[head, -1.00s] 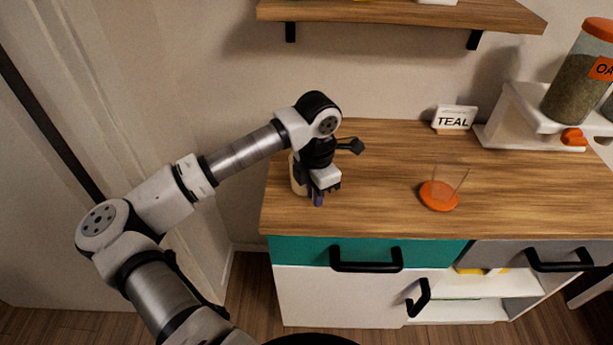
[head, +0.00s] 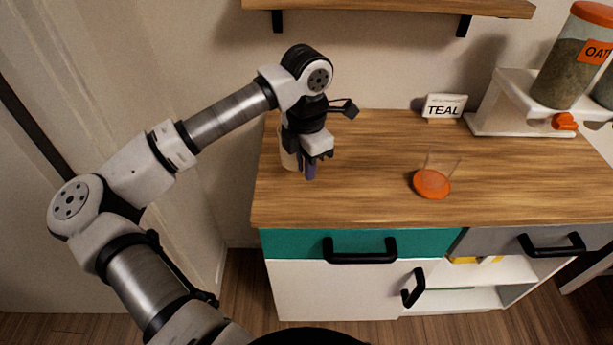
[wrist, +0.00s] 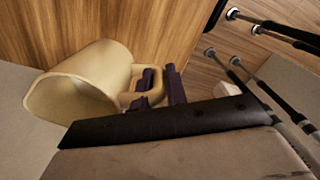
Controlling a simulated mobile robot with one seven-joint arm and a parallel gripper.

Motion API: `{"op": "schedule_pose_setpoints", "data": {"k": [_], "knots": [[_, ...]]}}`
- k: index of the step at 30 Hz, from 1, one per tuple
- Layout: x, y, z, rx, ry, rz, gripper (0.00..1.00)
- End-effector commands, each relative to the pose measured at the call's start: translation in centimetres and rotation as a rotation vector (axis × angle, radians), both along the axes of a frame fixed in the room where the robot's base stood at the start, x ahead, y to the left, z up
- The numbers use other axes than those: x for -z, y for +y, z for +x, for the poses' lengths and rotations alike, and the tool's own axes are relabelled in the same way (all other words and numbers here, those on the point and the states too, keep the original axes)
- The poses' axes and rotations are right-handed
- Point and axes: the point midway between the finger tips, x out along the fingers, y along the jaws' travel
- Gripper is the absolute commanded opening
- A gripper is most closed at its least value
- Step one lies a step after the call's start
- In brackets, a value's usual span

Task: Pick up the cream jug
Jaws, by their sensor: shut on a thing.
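The cream jug (wrist: 85,85) is a pale cream vessel with a wide round mouth and a side handle (wrist: 153,97), clear in the wrist view. My gripper (wrist: 160,85) is shut on the jug's handle with its dark purple fingertips. In the head view my gripper (head: 312,168) points down over the left end of the wooden top. It hides most of the jug there; only a pale strip of the jug (head: 289,158) shows. I cannot tell whether the jug touches the wood.
A clear cup on an orange base (head: 432,184) stands mid-counter. A wooden shelf (head: 390,6) is above. The front left counter is clear.

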Motion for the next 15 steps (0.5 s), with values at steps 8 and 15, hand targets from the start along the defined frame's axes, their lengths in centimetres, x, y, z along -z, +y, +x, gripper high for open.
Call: {"op": "schedule_pose_setpoints", "data": {"k": [8,15], "knots": [[-3.9,0.0,0.1,0.0,-0.003,0.002,0.0],[-7.3,0.0,0.1,0.0,-0.004,0.001,0.0]]}}
